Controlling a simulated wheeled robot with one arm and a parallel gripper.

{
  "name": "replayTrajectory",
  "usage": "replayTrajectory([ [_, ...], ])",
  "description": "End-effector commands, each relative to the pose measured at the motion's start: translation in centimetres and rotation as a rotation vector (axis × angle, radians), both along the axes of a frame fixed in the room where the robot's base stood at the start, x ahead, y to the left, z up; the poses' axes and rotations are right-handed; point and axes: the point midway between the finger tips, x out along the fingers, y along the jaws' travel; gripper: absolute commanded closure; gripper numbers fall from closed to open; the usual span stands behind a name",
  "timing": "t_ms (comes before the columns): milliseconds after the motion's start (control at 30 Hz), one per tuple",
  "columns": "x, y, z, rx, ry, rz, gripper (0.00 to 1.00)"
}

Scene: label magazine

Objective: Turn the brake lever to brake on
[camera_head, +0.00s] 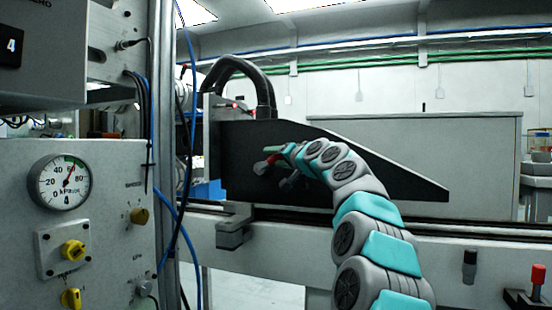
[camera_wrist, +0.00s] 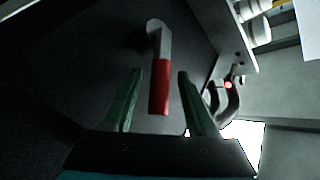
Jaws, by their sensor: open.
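The brake lever has a red grip (camera_wrist: 159,88) and a grey metal end. In the wrist view it hangs down in front of a dark plate, grey end up. My gripper (camera_wrist: 160,72) is open, with one green finger on each side of the red grip and a gap on both sides. In the head view the red grip (camera_head: 261,168) shows at the black wedge-shaped plate (camera_head: 370,178), beside my gripper (camera_head: 275,167). My gripper hides part of the lever there. I cannot tell how deep the grip sits between the fingers.
A grey panel with a gauge (camera_head: 60,182) and yellow knobs (camera_head: 73,250) stands at the left. Blue and black cables hang by a post. A black hose (camera_head: 262,85) arches above the plate. A rail (camera_head: 420,245) runs below, with a red-topped knob (camera_head: 538,273) at the right.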

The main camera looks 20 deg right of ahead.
Motion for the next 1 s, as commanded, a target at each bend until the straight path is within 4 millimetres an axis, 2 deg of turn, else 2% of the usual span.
replayTrajectory([
  [133,-0.02,-0.01,0.01,0.000,0.000,0.000,0.44],
  [633,-0.01,-0.03,-0.01,0.001,0.000,0.000,1.00],
  [1000,0.00,-0.03,-0.03,0.001,0.000,0.000,1.00],
])
